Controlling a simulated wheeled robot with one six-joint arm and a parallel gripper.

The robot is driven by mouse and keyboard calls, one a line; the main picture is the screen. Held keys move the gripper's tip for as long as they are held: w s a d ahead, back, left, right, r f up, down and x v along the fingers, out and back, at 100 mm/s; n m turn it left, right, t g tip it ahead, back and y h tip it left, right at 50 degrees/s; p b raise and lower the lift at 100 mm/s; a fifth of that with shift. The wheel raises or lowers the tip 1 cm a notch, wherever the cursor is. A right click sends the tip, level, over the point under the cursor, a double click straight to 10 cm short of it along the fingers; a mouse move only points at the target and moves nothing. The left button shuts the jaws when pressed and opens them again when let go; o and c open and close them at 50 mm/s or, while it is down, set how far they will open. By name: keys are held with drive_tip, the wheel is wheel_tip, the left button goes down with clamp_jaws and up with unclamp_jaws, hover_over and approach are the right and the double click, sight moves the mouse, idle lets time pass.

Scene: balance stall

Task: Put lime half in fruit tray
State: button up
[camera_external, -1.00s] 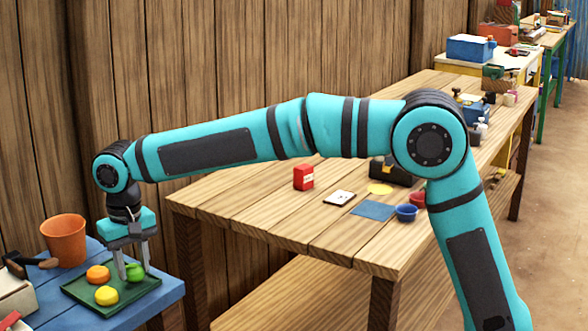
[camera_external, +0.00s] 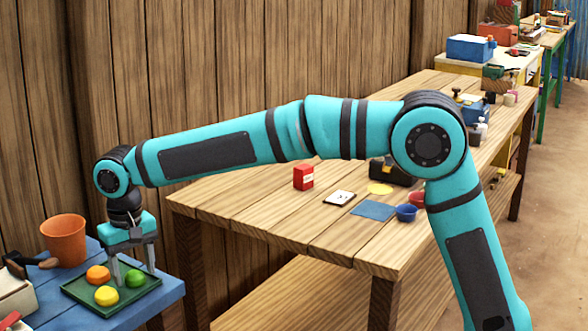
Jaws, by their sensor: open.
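The lime half (camera_external: 135,280) is a small green piece lying on the fruit tray, on its right side. The fruit tray (camera_external: 140,292) is dark green and flat and stands on a blue table. An orange fruit piece (camera_external: 97,274) and a yellow one (camera_external: 106,296) lie on it to the left of the lime half. My gripper (camera_external: 133,277) points down over the tray, its fingers open on either side of the lime half. Whether the fingers touch the lime half cannot be told.
A terracotta pot (camera_external: 65,240) stands behind the tray on the blue table (camera_external: 168,288), with a dark-headed tool (camera_external: 30,262) left of it. The wooden table (camera_external: 270,215) to the right carries a red box (camera_external: 303,177), a blue bowl (camera_external: 406,213) and other things.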

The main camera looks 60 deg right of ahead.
sight(134, 272)
wheel_tip(134, 272, up, 12)
drive_tip(key=shift+f, duration=0.15)
idle(0.3)
drive_tip(key=s+d+r+n+t+y, duration=0.1)
drive_tip(key=s+d+r+t, duration=0.3)
drive_tip(key=s+d+r, duration=0.4)
drive_tip(key=s+d+r+n+t+y, duration=0.1)
drive_tip(key=s+d+r+t, duration=0.4)
drive_tip(key=s+d, duration=0.5)
drive_tip(key=s+d+t+h, duration=0.1)
drive_tip(key=s+d+t, duration=0.3)
drive_tip(key=s, duration=0.8)
drive_tip(key=s+d+n+t+h, duration=0.1)
drive_tip(key=s+d+t, duration=0.3)
drive_tip(key=s, duration=0.7)
drive_tip(key=shift+s+d+r, duration=0.2)
drive_tip(key=shift+s+d, duration=0.15)
drive_tip(key=shift+d, duration=0.45)
